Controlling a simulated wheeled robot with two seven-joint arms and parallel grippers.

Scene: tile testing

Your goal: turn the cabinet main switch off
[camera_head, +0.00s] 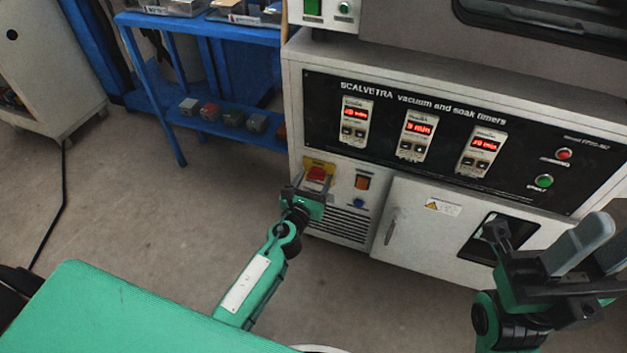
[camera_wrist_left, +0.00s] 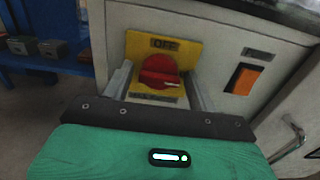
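The cabinet main switch (camera_head: 317,174) is a red rotary knob on a yellow plate at the left of the cabinet front. In the left wrist view the red knob (camera_wrist_left: 159,72) shows large, with "OFF" on the plate above it and its white mark lying roughly sideways. My left gripper (camera_head: 310,188) is right in front of the switch. Its two fingers (camera_wrist_left: 156,88) stand apart, one on each side of the knob; I cannot tell whether they touch it. My right gripper (camera_head: 590,245) is raised at the right, empty, its grey fingers apart.
An orange rocker switch (camera_head: 362,182) and a blue button (camera_head: 358,203) sit just right of the main switch. The black timer panel (camera_head: 380,92) has several lit red displays. A cabinet door (camera_head: 400,225) with a handle is below. A blue shelf (camera_head: 225,27) stands at the left.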

